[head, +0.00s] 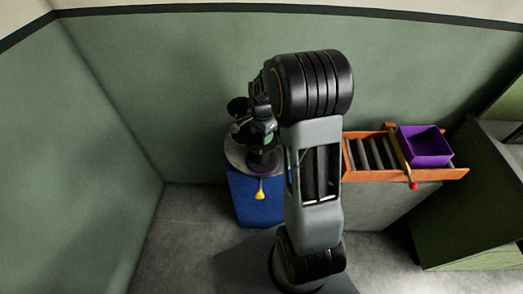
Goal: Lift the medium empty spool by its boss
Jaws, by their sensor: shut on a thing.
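A dark spool (263,163) with a purple tint near its base is at the grey round top (236,155) of a blue stand (248,206), left of the picture's middle. My gripper (263,146) points down onto the spool from above and is shut on it, at what looks like its boss. The fingertips and the boss are small and dark, and my own arm hides part of the stand's right side. I cannot tell whether the spool rests on the round top or is slightly clear of it.
Green walls (100,150) close the left and back. A green cabinet (465,205) stands far right.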

